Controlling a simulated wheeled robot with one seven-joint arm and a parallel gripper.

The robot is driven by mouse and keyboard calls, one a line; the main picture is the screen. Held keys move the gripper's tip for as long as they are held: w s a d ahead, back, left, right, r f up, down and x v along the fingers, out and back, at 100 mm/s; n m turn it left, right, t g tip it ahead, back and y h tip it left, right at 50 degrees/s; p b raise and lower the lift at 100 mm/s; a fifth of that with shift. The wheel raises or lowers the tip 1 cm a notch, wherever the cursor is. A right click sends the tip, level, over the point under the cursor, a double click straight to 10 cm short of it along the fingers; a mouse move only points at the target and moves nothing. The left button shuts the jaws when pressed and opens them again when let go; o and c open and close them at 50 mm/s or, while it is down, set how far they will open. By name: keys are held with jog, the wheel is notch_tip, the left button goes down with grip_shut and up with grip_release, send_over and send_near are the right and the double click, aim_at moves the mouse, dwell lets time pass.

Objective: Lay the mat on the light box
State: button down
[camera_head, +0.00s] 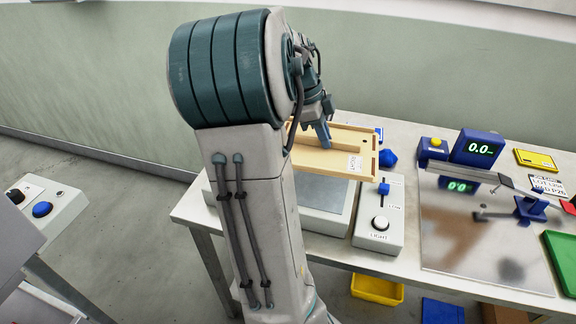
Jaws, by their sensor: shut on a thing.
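The light box (322,193) is on the left end of the table, a pale housing with a flat grey top panel. My arm hides its left part. My gripper (322,133) points down over a shallow tan wooden tray (320,162) with a white label, behind the light box's panel. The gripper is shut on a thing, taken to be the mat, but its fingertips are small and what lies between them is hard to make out. I cannot tell the mat apart from the tan surface of the tray.
A control box (380,222) marked LIGHT, with a round knob and a blue slider, stands right of the light box. A blue knob-like piece (387,158) sits by the tray. Further right are a digital readout (480,148), a reflective plate (470,240) and a green tray (562,258).

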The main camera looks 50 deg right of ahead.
jog(key=shift+s, duration=0.1)
jog(key=shift+m, duration=0.3)
jog(key=w+f, duration=0.2)
jog(key=w, duration=0.1)
jog(key=w+a+f+p, duration=0.1)
jog(key=w+f, duration=0.1)
jog(key=w, duration=0.2)
jog(key=w+a+f+p, duration=0.1)
jog(key=w+f, duration=0.1)
jog(key=w, duration=0.2)
jog(key=shift+f, duration=0.4)
jog(key=shift+f+p, duration=0.5)
jog(key=shift+f, duration=1.5)
jog(key=shift+f, duration=0.1)
jog(key=c, duration=1.5)
grip_release()
jog(key=shift+s, duration=0.1)
